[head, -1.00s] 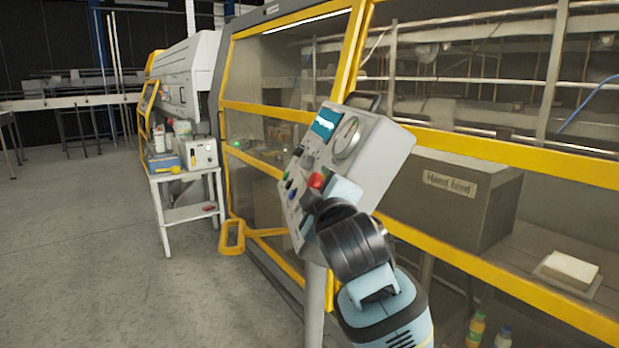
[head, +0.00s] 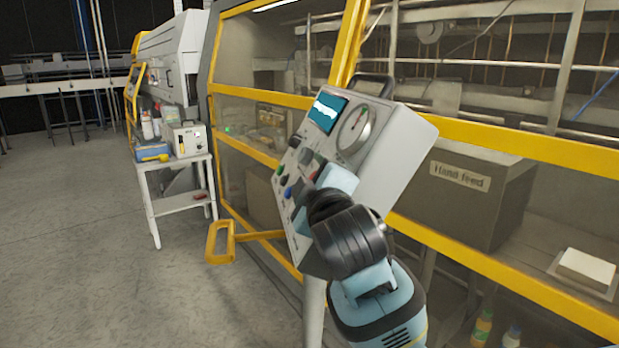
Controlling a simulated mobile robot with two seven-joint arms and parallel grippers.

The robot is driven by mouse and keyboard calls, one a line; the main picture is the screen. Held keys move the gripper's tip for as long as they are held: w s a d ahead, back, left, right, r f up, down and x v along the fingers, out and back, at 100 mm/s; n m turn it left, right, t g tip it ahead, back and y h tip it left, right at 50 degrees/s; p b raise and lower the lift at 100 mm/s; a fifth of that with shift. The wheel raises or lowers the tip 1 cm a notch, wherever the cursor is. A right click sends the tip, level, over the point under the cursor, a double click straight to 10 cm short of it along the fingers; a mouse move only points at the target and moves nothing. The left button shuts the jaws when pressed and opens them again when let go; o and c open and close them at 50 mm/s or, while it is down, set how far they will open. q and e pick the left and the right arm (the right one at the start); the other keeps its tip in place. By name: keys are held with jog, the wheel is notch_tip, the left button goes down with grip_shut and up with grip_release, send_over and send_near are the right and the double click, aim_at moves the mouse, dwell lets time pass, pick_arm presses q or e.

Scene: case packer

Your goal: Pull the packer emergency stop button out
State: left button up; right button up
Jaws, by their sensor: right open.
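The packer's control box (head: 385,150) stands tilted on a post, with a screen, a round dial and several buttons on its sloping face. A red button (head: 315,174), which looks like the emergency stop, shows only as a small red patch near the middle of the face. My right gripper (head: 316,187) is at the panel, right by the red button, and hides most of it. Its jaws are open, but the fingertips are largely hidden by my own wrist, so I cannot tell whether they touch or surround the button. My left gripper is not in view.
A yellow-framed machine enclosure (head: 470,254) runs behind the box, with a grey "Hand feed" box (head: 460,195) inside. A yellow bracket (head: 221,243) sticks out low at left. A white side table (head: 177,165) holds bottles and a device. The floor at left is clear.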

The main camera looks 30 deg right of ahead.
jog(key=shift+s, duration=0.1)
jog(key=shift+c, duration=0.9)
jog(key=c, duration=0.9)
jog(key=shift+a+r, duration=0.4)
jog(key=shift+a, duration=0.1)
jog(key=o, duration=1.1)
jog(key=shift+w, duration=0.25)
jog(key=shift+f, duration=0.15)
